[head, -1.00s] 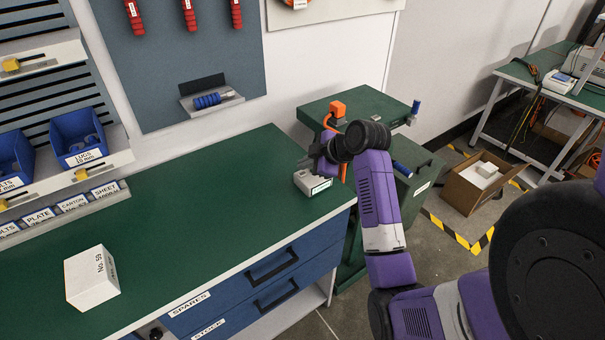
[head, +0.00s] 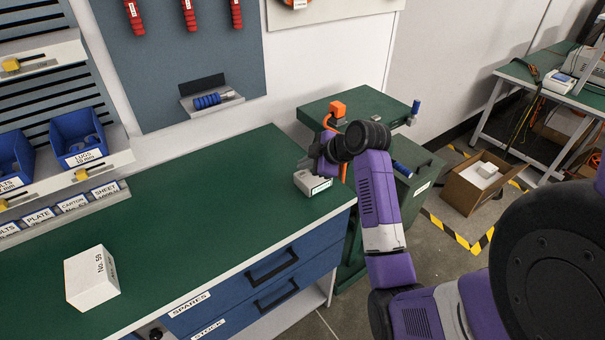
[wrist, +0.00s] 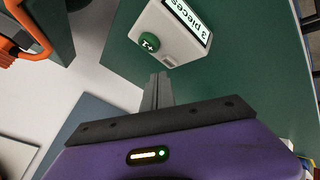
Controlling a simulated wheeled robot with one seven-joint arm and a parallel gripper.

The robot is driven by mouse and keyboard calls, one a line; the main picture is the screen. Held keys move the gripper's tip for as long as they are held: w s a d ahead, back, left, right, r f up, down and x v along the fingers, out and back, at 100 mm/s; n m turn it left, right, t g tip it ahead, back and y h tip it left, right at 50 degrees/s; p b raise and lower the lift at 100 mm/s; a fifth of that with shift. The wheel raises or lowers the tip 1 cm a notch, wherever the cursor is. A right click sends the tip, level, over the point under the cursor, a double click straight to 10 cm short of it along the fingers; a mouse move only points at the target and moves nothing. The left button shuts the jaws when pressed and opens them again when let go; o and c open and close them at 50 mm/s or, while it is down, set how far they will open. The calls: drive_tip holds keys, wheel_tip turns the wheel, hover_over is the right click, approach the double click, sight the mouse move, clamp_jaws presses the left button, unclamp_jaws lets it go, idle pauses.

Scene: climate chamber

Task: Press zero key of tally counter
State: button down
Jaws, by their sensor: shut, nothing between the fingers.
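The tally counter (head: 318,186) is a small pale box on the green bench top, near its right end. In the wrist view the counter (wrist: 184,34) shows a display (wrist: 188,14) reading "3 pieces", a round green "+1" key (wrist: 149,41) and a small grey key (wrist: 170,61) near its edge. My gripper (wrist: 159,76) is shut and empty. Its fingertips are just short of the grey key in the picture; I cannot tell whether they touch the counter. In the head view my gripper (head: 310,164) is at the counter and partly hides its top.
A white carton (head: 92,278) marked "No. 59" stands at the bench's left front. The bench top (head: 210,215) between it and the counter is clear. A green cabinet (head: 375,118) with an orange item (head: 337,108) stands just beyond the bench's right end.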

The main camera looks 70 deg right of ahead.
idle(0.4)
drive_tip(key=shift+f, duration=0.45)
drive_tip(key=shift+f+b, duration=0.4)
idle(0.8)
drive_tip(key=shift+r, duration=0.15)
drive_tip(key=shift+r+p, duration=0.7)
drive_tip(key=shift+p, duration=0.1)
wheel_tip(320, 180, up, 5)
drive_tip(key=p, duration=0.4)
idle(0.8)
